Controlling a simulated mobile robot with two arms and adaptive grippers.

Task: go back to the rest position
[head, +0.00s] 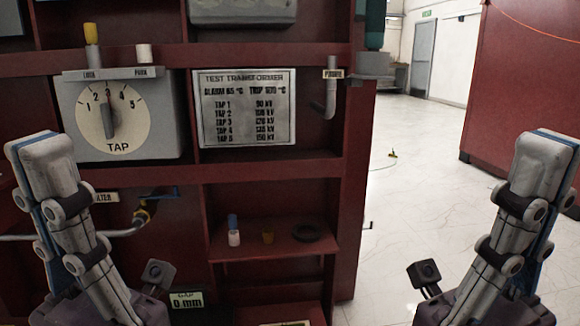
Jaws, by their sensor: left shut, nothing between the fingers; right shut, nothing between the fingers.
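My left gripper (45,160) stands at the lower left of the head view, its fingers upright and shut with nothing between them. It is in front of the red transformer panel (190,185), beside the tap dial box (120,120). My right gripper (545,160) stands at the lower right, upright, shut and empty, in front of the white floor and a red wall. Both grippers are apart from each other, one on each side of the view. My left gripper hides part of the panel's lower left.
The panel carries a rating plate (245,108), a grey pipe handle (329,95) and a valve (144,213). A shelf (270,250) holds a small blue-and-white bottle (233,230), a yellow-brown piece (267,238) and a black ring (307,232). Open floor (420,190) lies right of the panel.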

